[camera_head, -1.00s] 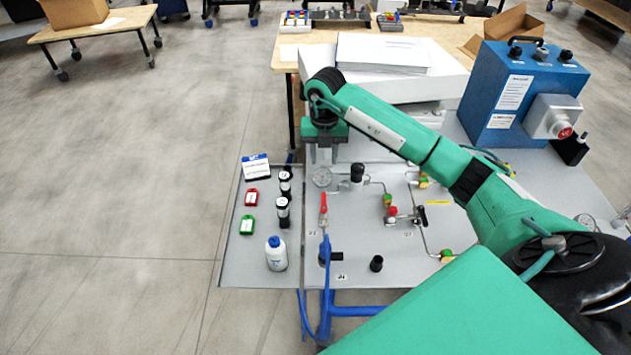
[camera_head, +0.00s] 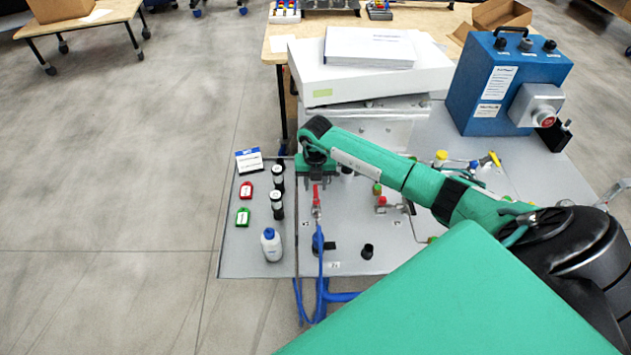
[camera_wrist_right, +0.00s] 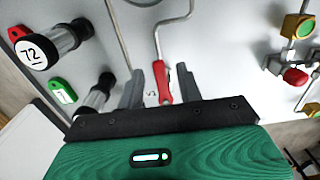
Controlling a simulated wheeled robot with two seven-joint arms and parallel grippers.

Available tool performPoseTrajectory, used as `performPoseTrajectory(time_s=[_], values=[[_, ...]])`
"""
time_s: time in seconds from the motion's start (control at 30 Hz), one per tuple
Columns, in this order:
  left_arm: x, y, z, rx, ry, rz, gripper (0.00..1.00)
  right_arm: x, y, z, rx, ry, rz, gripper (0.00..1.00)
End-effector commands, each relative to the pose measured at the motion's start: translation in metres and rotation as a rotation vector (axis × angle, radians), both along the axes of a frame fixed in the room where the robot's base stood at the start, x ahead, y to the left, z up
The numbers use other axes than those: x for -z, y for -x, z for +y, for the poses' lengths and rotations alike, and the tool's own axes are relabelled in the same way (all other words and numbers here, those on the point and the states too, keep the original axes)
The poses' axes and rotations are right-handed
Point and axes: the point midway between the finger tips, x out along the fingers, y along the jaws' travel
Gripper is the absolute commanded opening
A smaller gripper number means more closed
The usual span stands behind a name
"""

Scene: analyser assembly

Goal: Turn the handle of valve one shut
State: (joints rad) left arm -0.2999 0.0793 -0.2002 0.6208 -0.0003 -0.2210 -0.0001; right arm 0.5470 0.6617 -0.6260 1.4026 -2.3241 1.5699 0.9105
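A red valve handle (camera_head: 316,196) stands on the grey panel in the head view. It also shows in the right wrist view (camera_wrist_right: 188,85), close beside the right-hand finger. My right gripper (camera_head: 315,183) hangs just beyond the handle in the head view, its fingers mostly hidden. The right wrist view shows its two grey fingers (camera_wrist_right: 147,80) apart, with panel surface visible between them. Nothing is clearly held; contact with the handle cannot be told. Which valve is number one is not readable. My left gripper is out of view.
Another red-handled fitting (camera_head: 382,203) and a black knob (camera_head: 367,251) are right. A blue box (camera_head: 510,85) and white boxes (camera_head: 375,75) stand behind.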

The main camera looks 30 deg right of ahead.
Motion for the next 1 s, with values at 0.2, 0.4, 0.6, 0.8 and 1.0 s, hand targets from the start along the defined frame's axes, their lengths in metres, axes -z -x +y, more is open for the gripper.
performPoseTrajectory(time_s=[0.2, 0.4, 0.6, 0.8, 1.0], values=[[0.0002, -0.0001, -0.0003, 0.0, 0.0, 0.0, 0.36, 0.0001, 0.0, 0.0001, 0.0, -0.001, 0.001, 0.28], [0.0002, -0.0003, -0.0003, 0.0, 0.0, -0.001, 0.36, -0.0001, 0.0, 0.0001, 0.0, -0.001, 0.001, 0.0], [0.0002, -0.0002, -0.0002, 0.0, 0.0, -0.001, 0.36, -0.0002, 0.0003, -0.0004, 0.01, -0.001, 0.001, 0.0], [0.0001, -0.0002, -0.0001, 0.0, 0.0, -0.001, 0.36, -0.0003, 0.0019, -0.0028, 0.073, -0.001, 0.0, 0.0], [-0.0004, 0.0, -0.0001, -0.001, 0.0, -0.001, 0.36, -0.0006, 0.0062, -0.0085, 0.21, 0.0, 0.001, 0.0]])
